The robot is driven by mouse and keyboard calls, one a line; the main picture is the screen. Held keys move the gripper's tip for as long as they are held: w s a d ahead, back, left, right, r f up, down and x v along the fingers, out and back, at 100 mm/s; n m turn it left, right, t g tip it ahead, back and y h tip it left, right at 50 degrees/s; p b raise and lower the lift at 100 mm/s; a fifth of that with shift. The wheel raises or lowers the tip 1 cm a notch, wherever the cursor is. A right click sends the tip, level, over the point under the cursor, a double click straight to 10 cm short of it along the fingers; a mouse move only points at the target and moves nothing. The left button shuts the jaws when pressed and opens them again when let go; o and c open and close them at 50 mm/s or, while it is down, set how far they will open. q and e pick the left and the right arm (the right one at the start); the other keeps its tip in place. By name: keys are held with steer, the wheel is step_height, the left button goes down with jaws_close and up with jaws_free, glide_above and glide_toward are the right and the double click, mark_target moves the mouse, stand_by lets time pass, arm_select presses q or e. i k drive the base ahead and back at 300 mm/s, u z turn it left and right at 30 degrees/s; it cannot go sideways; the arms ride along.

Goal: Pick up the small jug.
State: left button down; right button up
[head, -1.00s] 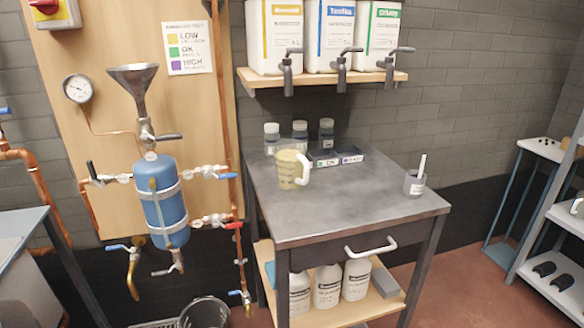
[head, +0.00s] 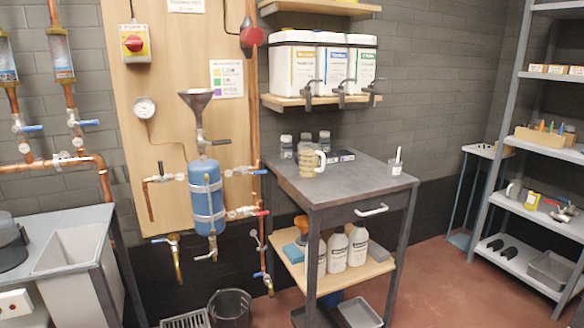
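The small jug (head: 308,162) is a translucent yellowish measuring jug with a white handle on its right side. It stands upright on the left part of the dark grey worktop (head: 345,186) of a workbench, in the middle of the head view. Neither of my grippers shows in the head view, and nothing is touching the jug.
Several small bottles (head: 286,147) and a dark tray (head: 341,156) stand behind the jug. A blue tank (head: 206,197) with pipes and valves is on the wall panel to the left. A bin (head: 230,309) stands on the floor.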

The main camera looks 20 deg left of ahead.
mark_target(308, 153)
steer(key=u, duration=0.85)
steer(key=i, duration=1.1)
steer(key=u, duration=0.6)
